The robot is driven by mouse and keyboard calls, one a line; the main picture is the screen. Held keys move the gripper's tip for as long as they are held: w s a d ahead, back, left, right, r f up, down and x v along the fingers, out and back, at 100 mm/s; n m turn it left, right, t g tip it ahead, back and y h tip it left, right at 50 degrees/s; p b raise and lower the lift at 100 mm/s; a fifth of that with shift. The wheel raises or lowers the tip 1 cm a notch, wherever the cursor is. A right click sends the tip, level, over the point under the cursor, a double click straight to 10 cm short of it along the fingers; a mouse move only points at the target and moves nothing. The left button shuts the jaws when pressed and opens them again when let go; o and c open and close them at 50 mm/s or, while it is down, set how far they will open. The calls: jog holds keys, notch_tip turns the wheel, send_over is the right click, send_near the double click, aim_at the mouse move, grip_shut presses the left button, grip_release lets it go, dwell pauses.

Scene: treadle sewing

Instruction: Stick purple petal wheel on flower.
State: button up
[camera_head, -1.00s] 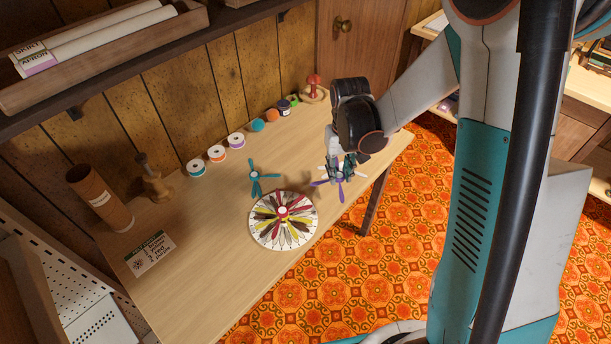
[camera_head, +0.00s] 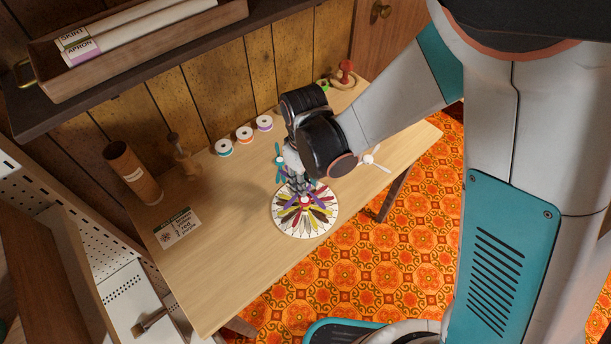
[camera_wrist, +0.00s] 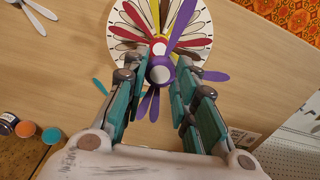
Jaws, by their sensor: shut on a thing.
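The flower is a round white disc (camera_head: 280,222) on the table, with red, yellow and dark petals around a red centre. It also shows at the top of the wrist view (camera_wrist: 204,52). My gripper (camera_wrist: 160,86) is shut on the purple petal wheel (camera_wrist: 160,70), at its hub. The wheel's long purple petals spread over the flower's near part in the wrist view. In the head view my gripper (camera_head: 300,188) is at the flower's far side. I cannot tell whether the wheel touches the flower. My wrist hides most of the wheel there.
A white petal wheel (camera_head: 370,158) lies to the right. A teal one (camera_head: 279,161) is partly hidden behind my gripper. Thread spools (camera_head: 244,134) line the wall side. A printed card (camera_head: 177,227) and a brown cylinder (camera_head: 133,172) are left. The front-left tabletop is clear.

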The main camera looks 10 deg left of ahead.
aim_at(305, 199)
jog(key=shift+f+b, duration=1.2)
jog(key=shift+f, duration=0.8)
jog(key=shift+f+b, duration=0.8)
jog(key=shift+f, duration=0.05)
jog(key=shift+f+b, duration=0.6)
jog(key=shift+b, duration=0.05)
jog(key=o, duration=0.8)
jog(key=shift+o, duration=0.2)
jog(key=shift+r, duration=0.1)
jog(key=shift+r, duration=3.7)
